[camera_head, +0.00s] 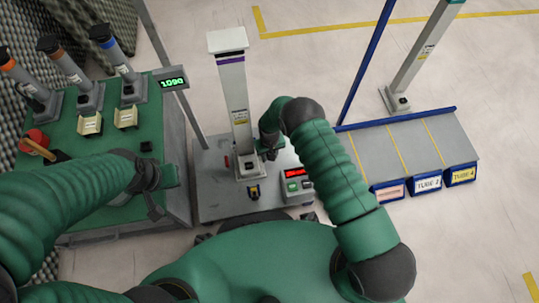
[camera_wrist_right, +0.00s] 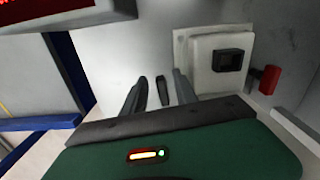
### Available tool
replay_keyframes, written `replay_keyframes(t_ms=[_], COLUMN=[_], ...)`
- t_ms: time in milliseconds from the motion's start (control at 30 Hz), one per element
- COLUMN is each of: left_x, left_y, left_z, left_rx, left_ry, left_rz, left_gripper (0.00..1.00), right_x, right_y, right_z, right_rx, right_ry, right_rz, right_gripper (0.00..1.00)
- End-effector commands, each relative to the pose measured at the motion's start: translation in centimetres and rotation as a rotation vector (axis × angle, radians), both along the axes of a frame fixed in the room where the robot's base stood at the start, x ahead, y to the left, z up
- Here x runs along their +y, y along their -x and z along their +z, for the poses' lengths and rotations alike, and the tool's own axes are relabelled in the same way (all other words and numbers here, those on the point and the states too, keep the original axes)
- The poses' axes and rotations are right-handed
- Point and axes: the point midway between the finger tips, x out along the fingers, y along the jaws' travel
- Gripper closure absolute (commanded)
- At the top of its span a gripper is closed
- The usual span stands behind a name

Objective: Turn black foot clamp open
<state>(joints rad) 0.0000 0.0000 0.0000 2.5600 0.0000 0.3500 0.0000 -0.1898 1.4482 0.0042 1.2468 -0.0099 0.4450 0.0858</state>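A tall grey tube (camera_head: 238,105) with a purple band stands upright on a grey platform (camera_head: 215,200) in the head view. A small black part (camera_head: 249,163) sits on the tube's pale foot; it also seems to show in the right wrist view (camera_wrist_right: 228,60). My right gripper (camera_head: 270,152) is low beside the foot, on its right. In the right wrist view its fingers (camera_wrist_right: 160,88) are apart, with a small dark upright piece (camera_wrist_right: 163,91) between them, perhaps the black foot clamp; contact is unclear. My left gripper (camera_head: 165,190) is over the green table's right edge; its fingers are unclear.
A red part (camera_wrist_right: 269,79) is beside the foot. A red-lit display box (camera_head: 294,183) and a yellow-black part (camera_head: 253,192) are on the platform. A labelled rack (camera_head: 400,150) stands right.

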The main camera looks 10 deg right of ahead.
Motion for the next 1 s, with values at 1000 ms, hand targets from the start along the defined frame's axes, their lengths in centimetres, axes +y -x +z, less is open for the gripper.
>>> replay_keyframes(t_ms=[1000], left_x=[0.0], left_y=[0.0], left_z=[9.1], left_rx=[0.0], left_ry=[0.0], left_rz=[0.0], left_gripper=[1.0], right_x=[0.0], right_y=[-0.1], right_z=[16.6], right_rx=[0.001], right_ry=[0.0], right_rz=[0.0], right_gripper=[0.65])
